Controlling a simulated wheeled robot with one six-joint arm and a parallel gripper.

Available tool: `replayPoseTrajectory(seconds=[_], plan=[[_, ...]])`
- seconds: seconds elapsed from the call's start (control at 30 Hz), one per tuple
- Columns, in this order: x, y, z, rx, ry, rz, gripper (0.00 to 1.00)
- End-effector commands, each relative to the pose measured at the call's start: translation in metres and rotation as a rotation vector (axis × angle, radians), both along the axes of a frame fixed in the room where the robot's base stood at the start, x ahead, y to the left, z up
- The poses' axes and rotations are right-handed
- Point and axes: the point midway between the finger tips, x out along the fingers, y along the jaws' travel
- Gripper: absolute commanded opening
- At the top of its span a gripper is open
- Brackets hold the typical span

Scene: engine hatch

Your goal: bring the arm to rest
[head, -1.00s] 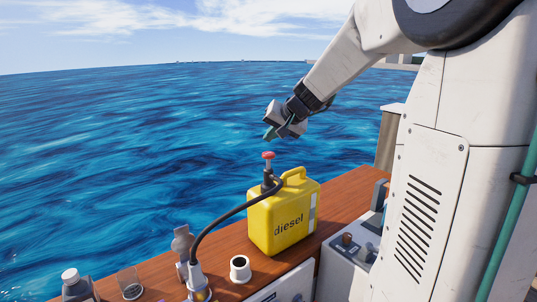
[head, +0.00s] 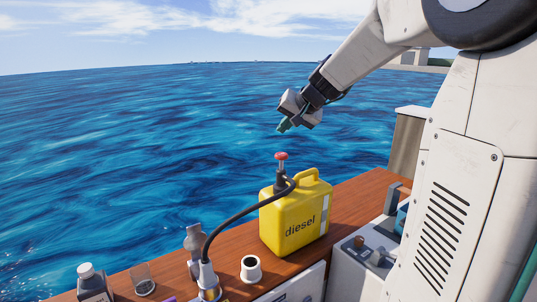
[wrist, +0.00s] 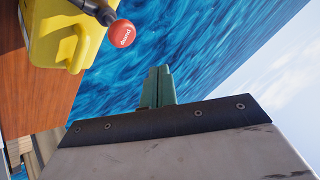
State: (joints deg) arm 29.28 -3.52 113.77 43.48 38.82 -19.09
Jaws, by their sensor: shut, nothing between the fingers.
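My gripper (head: 284,126) is in the air above and beside the yellow diesel can, with the sea behind it. In the wrist view its two green fingers (wrist: 158,85) lie together, shut and empty. The yellow diesel can (head: 293,222) stands upright on the wooden deck. A red pump knob (head: 281,156) tops the pump on the can, a short way below my fingertips and apart from them. The knob also shows in the wrist view (wrist: 121,34), to the left of the fingers.
A black hose (head: 243,213) runs from the pump to a metal fitting (head: 208,280). A white cup-like port (head: 251,269), a dark bottle (head: 93,284) and a clear glass (head: 142,279) stand on the wooden deck (head: 355,198). A grey box with controls (head: 366,262) is at right. Air over the water is clear.

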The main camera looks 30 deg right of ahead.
Motion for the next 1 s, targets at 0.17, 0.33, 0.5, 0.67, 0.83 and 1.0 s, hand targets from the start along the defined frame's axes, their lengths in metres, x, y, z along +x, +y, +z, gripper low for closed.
replayPoseTrajectory(seconds=[0.17, 0.33, 0.5, 0.67, 0.83, 1.0], plan=[[0.000, 0.000, 0.000, 0.000, 0.000, 0.000, 0.00], [-0.012, 0.009, -0.016, 0.038, 0.070, 0.014, 0.00], [-0.078, 0.054, -0.054, 0.045, 0.280, 0.116, 0.00], [-0.173, 0.119, -0.077, -0.036, 0.495, 0.270, 0.00], [-0.270, 0.160, -0.096, -0.190, 0.658, 0.411, 0.00], [-0.327, 0.176, -0.106, -0.334, 0.694, 0.515, 0.00]])
